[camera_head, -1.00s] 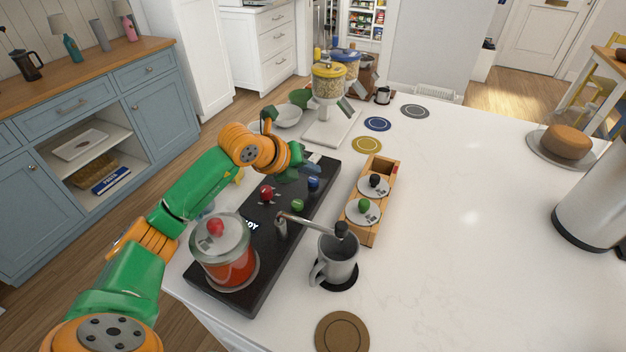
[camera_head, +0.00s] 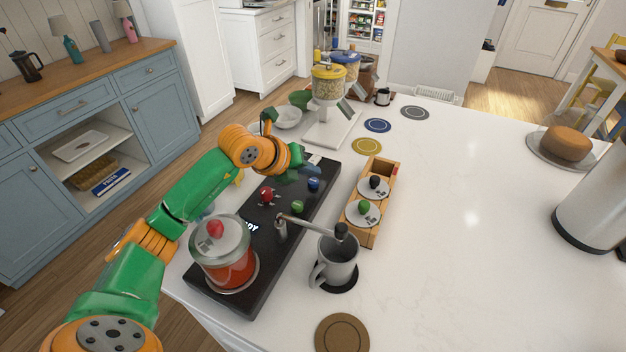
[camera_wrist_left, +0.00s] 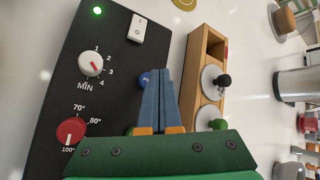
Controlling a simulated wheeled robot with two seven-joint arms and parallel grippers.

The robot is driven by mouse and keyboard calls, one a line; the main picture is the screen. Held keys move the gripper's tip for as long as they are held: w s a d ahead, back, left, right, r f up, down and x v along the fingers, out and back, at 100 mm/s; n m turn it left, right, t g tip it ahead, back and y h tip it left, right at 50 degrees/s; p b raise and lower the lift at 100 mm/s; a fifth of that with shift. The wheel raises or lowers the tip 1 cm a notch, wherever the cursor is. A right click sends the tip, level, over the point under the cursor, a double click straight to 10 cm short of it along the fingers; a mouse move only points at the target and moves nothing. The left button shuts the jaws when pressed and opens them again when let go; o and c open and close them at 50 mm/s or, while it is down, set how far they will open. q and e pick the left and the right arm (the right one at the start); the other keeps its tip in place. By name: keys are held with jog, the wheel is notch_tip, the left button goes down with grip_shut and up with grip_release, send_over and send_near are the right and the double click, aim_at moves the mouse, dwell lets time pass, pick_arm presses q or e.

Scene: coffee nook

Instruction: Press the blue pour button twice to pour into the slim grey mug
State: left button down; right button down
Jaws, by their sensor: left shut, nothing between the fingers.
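The blue pour button (camera_head: 313,184) sits on the black machine panel (camera_head: 262,226), beside a green button (camera_head: 298,206). My left gripper (camera_head: 314,172) is shut and empty, just behind the blue button in the head view. In the left wrist view its closed fingers (camera_wrist_left: 165,74) partly cover the blue button (camera_wrist_left: 144,79); I cannot tell whether they touch it. The slim grey mug (camera_head: 336,262) stands upright on a dark round mat under the spout (camera_head: 308,222). Its inside is hidden. My right gripper is out of view.
A glass jar (camera_head: 227,262) of red liquid stands at the panel's near end. A red knob (camera_head: 266,195) and white dial (camera_wrist_left: 91,64) are close to the gripper. A wooden rack (camera_head: 382,172) stands right of the panel. The counter's right side is largely clear.

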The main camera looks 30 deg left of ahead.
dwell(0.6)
pick_arm(q)
jog(key=shift+f+b, duration=0.4)
jog(key=shift+b, duration=0.05)
